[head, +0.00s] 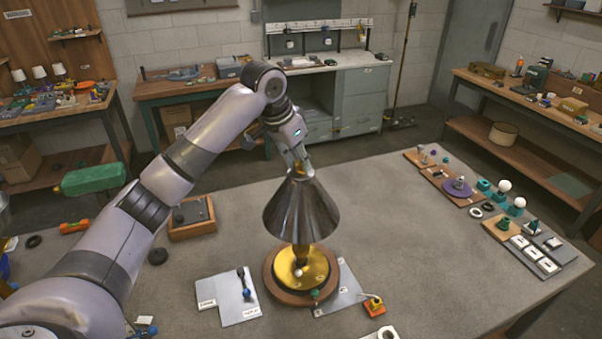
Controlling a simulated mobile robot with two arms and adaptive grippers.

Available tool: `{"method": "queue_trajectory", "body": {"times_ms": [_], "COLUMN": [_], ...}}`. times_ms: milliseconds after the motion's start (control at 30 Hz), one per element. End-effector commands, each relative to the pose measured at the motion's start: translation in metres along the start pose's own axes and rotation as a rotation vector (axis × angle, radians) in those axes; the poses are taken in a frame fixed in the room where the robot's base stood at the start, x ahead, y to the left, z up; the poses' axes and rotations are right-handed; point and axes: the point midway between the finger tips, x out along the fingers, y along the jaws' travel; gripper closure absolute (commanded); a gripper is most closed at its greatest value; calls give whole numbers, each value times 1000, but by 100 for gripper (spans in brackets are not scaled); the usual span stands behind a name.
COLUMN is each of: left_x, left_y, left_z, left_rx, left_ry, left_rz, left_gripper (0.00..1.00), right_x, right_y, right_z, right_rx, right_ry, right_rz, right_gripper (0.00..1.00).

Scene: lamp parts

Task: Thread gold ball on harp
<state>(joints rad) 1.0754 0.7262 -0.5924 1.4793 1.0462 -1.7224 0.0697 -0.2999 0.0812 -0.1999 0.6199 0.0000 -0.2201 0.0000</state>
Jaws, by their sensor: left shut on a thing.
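A lamp stands upright on the grey table with a dark conical metal shade (301,212) and a round gold base (302,268) on a brown wooden disc. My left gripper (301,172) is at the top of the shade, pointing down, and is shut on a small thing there. That thing is mostly hidden by the fingers; I take it to be the gold ball, but cannot see it clearly. The harp is hidden by the shade and gripper, so I cannot tell whether ball and harp touch. My right gripper is not in view.
Grey plates (228,297) and a yellow-and-red part (374,304) lie near the lamp base. Wooden boards with small parts (459,187) line the table's right side. A wooden box (192,217) sits at the left. The table between lamp and right-hand parts is clear.

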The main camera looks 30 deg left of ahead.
Motion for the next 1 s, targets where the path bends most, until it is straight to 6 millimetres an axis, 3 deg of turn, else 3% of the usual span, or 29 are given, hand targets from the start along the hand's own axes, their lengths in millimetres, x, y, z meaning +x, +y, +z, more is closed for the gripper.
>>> {"method": "queue_trajectory", "body": {"times_ms": [133,1000], "left_x": [2,7], "left_y": [0,1], "left_z": [1,4], "left_rx": [0,29], "left_ry": [-4,-14], "left_rz": [1,16], "left_gripper": [100,100], "right_x": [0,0], "right_y": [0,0], "right_z": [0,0], "right_rx": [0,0], "right_ry": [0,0], "right_rz": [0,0], "right_gripper": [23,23]}}
